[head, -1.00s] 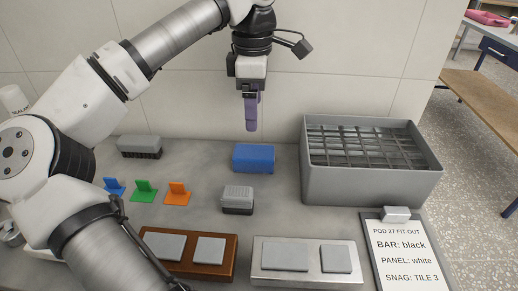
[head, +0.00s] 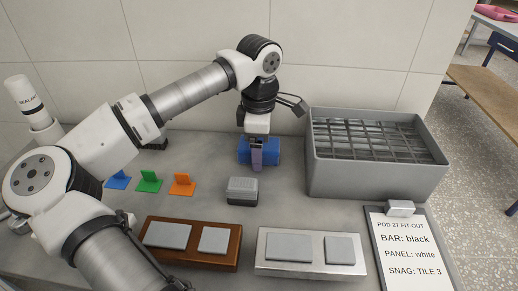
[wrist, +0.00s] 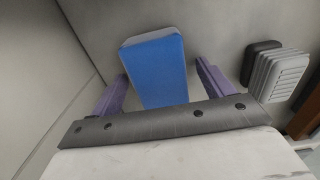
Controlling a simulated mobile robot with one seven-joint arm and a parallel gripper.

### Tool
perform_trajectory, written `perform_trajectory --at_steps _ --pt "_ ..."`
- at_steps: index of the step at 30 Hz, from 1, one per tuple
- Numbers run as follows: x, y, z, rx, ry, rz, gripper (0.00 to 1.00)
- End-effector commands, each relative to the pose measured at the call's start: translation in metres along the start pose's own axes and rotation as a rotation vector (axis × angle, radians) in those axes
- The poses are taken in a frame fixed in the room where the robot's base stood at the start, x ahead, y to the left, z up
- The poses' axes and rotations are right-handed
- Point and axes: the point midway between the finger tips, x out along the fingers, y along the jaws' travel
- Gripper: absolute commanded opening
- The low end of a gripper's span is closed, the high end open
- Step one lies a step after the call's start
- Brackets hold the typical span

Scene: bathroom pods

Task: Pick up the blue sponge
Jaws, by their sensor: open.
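The blue sponge (head: 272,147) lies on the grey worktop near the wall, left of the grey crate. In the head view my gripper (head: 257,160) is lowered in front of it and hides part of it. In the wrist view the sponge (wrist: 158,72) has a blue face with a pale grey edge. It lies between and beyond the two purple fingers of my gripper (wrist: 160,90). The fingers are apart, with a gap to the sponge on each side. I cannot tell how high the fingertips are above the worktop.
A grey crate (head: 375,185) with a dark grid stands to the right. A grey brush-like block (head: 242,190) sits just in front of the sponge. Blue, green and orange clips (head: 150,182) lie to the left. A brown tray (head: 195,258), a silver tray (head: 310,271) and a clipboard (head: 405,245) are nearer.

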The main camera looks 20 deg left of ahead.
Motion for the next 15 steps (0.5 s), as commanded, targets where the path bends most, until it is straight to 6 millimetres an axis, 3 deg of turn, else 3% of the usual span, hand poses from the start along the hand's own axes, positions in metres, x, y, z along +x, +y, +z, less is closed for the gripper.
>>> perform_trajectory --at_steps 6,15 --pt "0.0008 0.0002 -0.0001 0.0 0.0 0.001 0.77" --pt "0.0006 0.0001 -0.0002 0.0 0.0 0.001 0.38"
